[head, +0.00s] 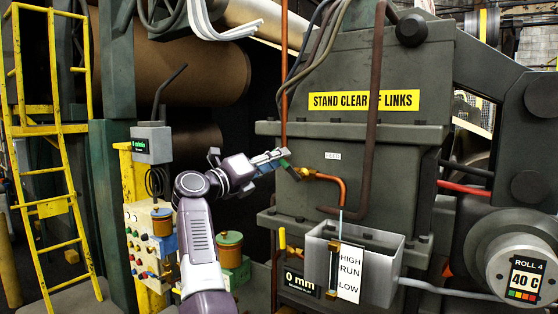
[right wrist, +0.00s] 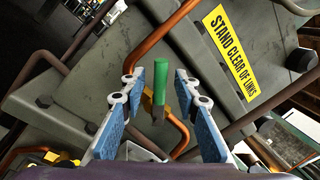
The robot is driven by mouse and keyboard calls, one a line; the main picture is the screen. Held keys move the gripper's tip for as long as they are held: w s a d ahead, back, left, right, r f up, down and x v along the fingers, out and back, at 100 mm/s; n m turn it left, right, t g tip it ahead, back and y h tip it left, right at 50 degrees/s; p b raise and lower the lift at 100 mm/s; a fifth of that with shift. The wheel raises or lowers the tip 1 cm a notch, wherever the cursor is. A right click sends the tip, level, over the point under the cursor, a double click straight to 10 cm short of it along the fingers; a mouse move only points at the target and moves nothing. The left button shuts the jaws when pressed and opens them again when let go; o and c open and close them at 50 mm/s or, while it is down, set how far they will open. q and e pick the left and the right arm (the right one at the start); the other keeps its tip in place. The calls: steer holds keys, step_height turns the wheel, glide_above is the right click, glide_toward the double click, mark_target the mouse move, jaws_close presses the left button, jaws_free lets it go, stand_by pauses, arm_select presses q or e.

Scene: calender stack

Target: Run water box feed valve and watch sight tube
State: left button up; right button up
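The feed valve's green handle (right wrist: 160,78) is in the right wrist view, with bent copper pipe (right wrist: 180,130) by it. In the head view the copper pipe (head: 335,183) runs on the dark machine face, the handle largely hidden by my gripper. My right gripper (head: 278,158) is at the valve. Its blue-padded fingers (right wrist: 160,90) are open, one each side of the handle, with gaps visible; depth is hard to tell. The grey water box (head: 385,278) is below right. The sight tube (head: 333,268) stands before it, beside a HIGH/RUN/LOW card (head: 349,273); its water level is unreadable. My left gripper is out of view.
A dark red pipe (head: 375,100) drops down the machine face close right of the valve. A yellow STAND CLEAR OF LINKS sign (head: 364,101) is above.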

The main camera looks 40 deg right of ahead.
steer(key=s+a+f, duration=0.1)
steer(key=a, duration=0.9)
steer(key=shift+s+a+f, duration=0.25)
steer(key=shift+a, duration=0.1)
stand_by(6.7)
